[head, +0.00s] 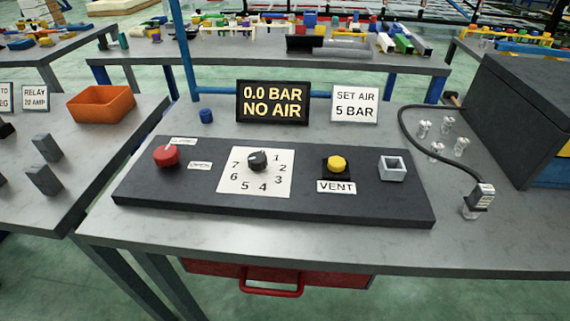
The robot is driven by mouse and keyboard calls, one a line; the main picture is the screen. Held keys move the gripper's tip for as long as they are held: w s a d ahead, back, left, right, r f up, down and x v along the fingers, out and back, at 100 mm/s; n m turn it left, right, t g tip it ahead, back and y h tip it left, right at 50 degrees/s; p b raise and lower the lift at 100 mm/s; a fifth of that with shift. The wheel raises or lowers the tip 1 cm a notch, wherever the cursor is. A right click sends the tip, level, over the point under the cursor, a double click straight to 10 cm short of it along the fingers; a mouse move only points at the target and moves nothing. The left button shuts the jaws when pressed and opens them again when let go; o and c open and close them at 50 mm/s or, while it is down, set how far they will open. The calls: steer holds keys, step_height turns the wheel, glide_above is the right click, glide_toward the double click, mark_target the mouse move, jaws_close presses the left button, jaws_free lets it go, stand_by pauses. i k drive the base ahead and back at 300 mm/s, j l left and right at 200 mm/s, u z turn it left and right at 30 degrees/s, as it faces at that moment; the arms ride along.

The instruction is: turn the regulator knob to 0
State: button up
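The regulator knob (258,161) is a small black knob on a white square dial plate (226,186) on the dark panel. The numbers 1 to 7 show around it. No 0 is visible; the knob covers part of the plate's top edge. A small pale mark on the knob seems to point up, away from me, between 7 and 1; its exact setting is too small to tell. The black display (272,102) behind the panel reads "0.0 BAR NO AIR". My gripper is not in view.
On the panel (320,206) are a red knob (166,156) with two labels, a yellow VENT button (337,163) and a grey square socket (392,168). A "SET AIR 5 BAR" sign (355,104) stands behind. A black hose (408,135) curves at right. Bench front is clear.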

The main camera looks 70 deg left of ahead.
mark_target(258, 162)
steer(key=u, duration=2.4)
